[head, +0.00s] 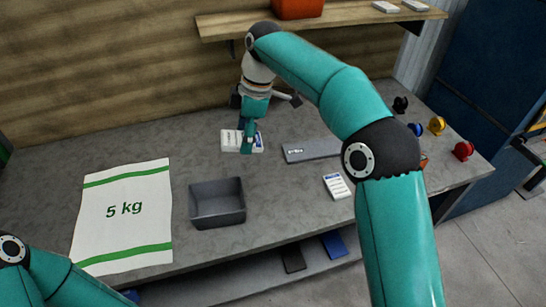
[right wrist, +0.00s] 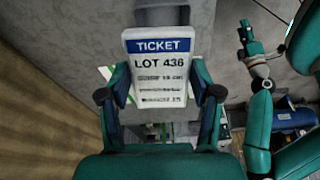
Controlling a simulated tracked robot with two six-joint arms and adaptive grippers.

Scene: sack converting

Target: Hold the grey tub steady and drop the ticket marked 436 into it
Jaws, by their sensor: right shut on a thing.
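My right gripper (head: 247,146) is over the back middle of the bench, shut on the white ticket with a blue band. In the right wrist view the ticket (right wrist: 160,65) reads LOT 436 and sits between the two fingers. In the head view white card surfaces (head: 231,141) show around the fingertips; I cannot tell whether the held ticket touches the bench. The grey tub (head: 217,188) stands upright and looks empty, in front of and left of the right gripper, apart from it. My left gripper (right wrist: 248,40) shows small in the right wrist view, its jaws unclear.
A white 5 kg sack (head: 125,215) with green bands lies left of the tub. Another white ticket (head: 337,186) and a flat grey bar (head: 312,150) lie to the right. Coloured knobs (head: 437,125) stand at the right end. A shelf (head: 340,17) hangs above.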

